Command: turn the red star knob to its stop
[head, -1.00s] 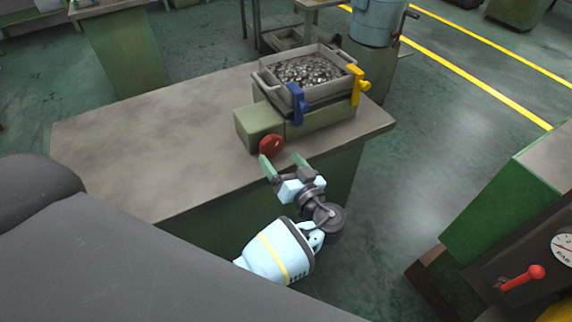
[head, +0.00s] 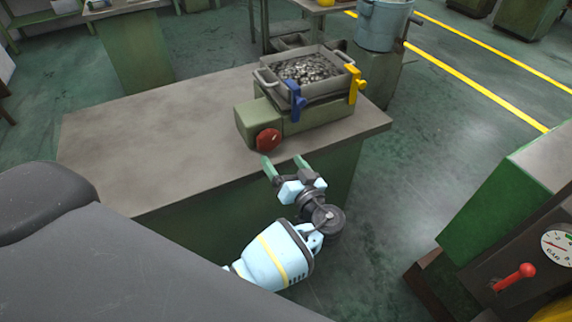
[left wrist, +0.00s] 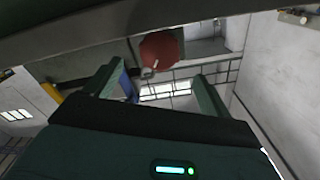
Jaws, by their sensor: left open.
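The red star knob (head: 268,139) is on the front end of the green box-shaped machine (head: 259,121), near the bench's front edge. It has a small pale mark on its face. My left gripper (head: 284,162) is open and empty, just below and in front of the knob, with its green fingers pointing up toward it. In the left wrist view the knob (left wrist: 160,48) is beyond the fingertips, between the two fingers (left wrist: 153,82) across the picture. I see no contact. My right gripper is not in view.
A grey tray of metal pieces (head: 309,91) sits on the machine, with a blue clamp (head: 295,101) and a yellow clamp (head: 356,86) at its sides. The bench top (head: 165,130) is bare to the left. A red-handled lever (head: 517,277) is at the lower right.

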